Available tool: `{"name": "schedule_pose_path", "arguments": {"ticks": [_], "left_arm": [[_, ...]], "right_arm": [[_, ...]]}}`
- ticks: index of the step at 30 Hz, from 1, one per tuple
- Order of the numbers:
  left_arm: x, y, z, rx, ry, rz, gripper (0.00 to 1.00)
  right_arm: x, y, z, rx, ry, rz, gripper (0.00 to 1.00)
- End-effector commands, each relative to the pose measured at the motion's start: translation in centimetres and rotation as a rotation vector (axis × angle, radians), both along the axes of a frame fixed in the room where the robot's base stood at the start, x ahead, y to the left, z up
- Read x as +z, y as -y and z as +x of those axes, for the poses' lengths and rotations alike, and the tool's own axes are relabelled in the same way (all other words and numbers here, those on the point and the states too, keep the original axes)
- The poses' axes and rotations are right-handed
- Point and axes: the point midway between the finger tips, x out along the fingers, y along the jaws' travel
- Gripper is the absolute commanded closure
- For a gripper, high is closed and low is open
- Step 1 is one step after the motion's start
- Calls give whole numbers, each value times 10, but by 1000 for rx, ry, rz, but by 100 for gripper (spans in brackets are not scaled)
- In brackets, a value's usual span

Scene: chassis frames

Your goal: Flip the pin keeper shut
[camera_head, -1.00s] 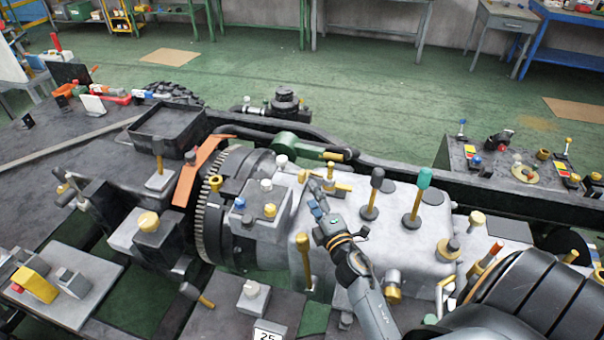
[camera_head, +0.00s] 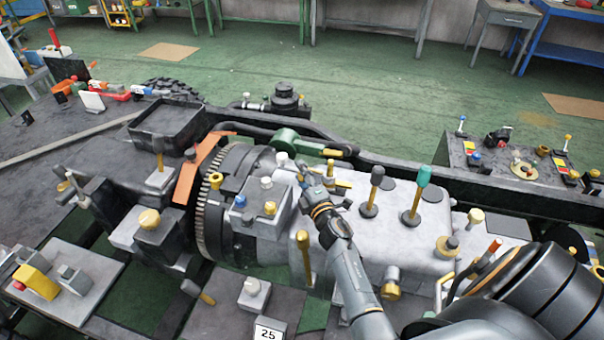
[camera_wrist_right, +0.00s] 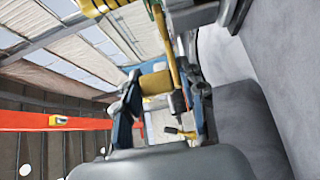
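My right gripper (camera_head: 308,180) reaches over the front of the pale grey housing, beside a small brass fitting (camera_head: 337,183). I cannot tell for sure which part is the pin keeper; the small yellow-and-brass parts beside the gripper are partly hidden by it. In the right wrist view the gripper's two fingers (camera_wrist_right: 160,105) stand apart, and a yellow block (camera_wrist_right: 155,83) shows between or beyond them. A yellow rod (camera_wrist_right: 165,40) rises above that. I cannot tell whether a finger touches either. My left gripper is not in view.
A black-knobbed lever (camera_head: 374,190) and a green-knobbed lever (camera_head: 416,195) stand on the pale housing (camera_head: 395,235) right of my gripper. A toothed ring (camera_head: 212,215) and an orange bar (camera_head: 198,172) are to its left. A green cylinder with a brass end (camera_head: 300,143) lies behind it.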

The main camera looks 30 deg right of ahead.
Motion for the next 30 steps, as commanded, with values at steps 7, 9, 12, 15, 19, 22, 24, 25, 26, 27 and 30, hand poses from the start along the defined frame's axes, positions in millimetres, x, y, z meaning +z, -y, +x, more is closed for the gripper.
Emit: {"name": "schedule_pose_path", "arguments": {"ticks": [7, 9, 12, 15, 19, 22, 24, 25, 26, 27, 30], "left_arm": [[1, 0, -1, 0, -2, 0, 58], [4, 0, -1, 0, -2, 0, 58], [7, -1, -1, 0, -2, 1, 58], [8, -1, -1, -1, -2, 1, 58], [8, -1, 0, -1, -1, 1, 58], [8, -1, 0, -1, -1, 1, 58], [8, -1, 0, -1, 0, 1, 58], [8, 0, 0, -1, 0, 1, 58], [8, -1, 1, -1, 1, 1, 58], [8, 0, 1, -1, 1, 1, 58], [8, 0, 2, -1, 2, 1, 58]], "right_arm": [[6, 1, 1, 7, 9, -5, 93], [7, 2, 1, 29, 10, -9, 93], [9, 4, -1, 79, 11, -10, 93], [8, 5, -3, 124, 12, -10, 93], [9, 5, -3, 156, 15, -7, 93], [10, 6, -3, 159, 17, -6, 93], [10, 6, -3, 159, 17, -6, 93], [10, 6, -3, 158, 18, -6, 93], [10, 6, -3, 158, 18, -6, 93], [11, 6, -3, 158, 18, -6, 93], [10, 6, -3, 157, 18, -6, 45]]}}
